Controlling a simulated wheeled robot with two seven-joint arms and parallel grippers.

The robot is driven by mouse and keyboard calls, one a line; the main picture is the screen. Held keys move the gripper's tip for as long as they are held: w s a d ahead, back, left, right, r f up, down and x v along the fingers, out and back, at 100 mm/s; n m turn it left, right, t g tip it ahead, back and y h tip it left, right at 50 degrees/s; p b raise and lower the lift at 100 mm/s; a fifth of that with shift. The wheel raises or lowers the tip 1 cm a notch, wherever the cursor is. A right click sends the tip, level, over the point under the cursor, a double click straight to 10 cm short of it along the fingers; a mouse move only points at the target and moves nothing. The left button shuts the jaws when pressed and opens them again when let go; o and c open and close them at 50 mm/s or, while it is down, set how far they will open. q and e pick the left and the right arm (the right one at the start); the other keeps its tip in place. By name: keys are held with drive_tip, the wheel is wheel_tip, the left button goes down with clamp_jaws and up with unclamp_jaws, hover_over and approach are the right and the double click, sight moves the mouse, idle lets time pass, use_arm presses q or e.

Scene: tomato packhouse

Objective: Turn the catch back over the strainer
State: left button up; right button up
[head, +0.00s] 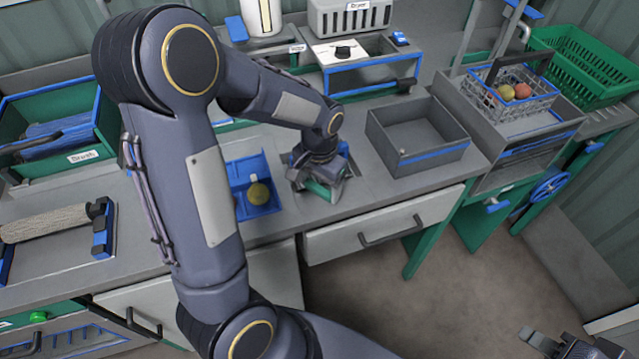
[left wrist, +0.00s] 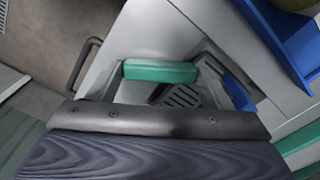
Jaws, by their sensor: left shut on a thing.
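My left gripper (head: 318,182) points down at a small grey fixture with a sloped light rim in the worktop, left of the grey tray. It is shut on what seems to be the catch; its fingertips and their contact are mostly hidden. A green bar (left wrist: 160,71) crosses the fixture in the left wrist view, and green also shows under the gripper in the head view (head: 322,190). A dark slotted piece, probably the strainer (left wrist: 181,96), lies beside the green bar, partly hidden. My right gripper (head: 548,344) is low at the bottom right, away from the worktop, its jaw opening unclear.
A blue tray (head: 240,174) holding a round yellowish fruit (head: 258,193) stands just left of the fixture. A drawer with a dark handle (head: 390,232) is below. A wire basket (head: 545,108) holds tomatoes further right.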

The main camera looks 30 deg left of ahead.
sight(319, 188)
use_arm(q)
drive_tip(key=m, duration=0.6)
drive_tip(key=shift+m, duration=0.4)
idle(0.3)
drive_tip(key=o, duration=1)
wheel_tip(319, 188, up, 8)
drive_tip(key=shift+f, duration=0.1)
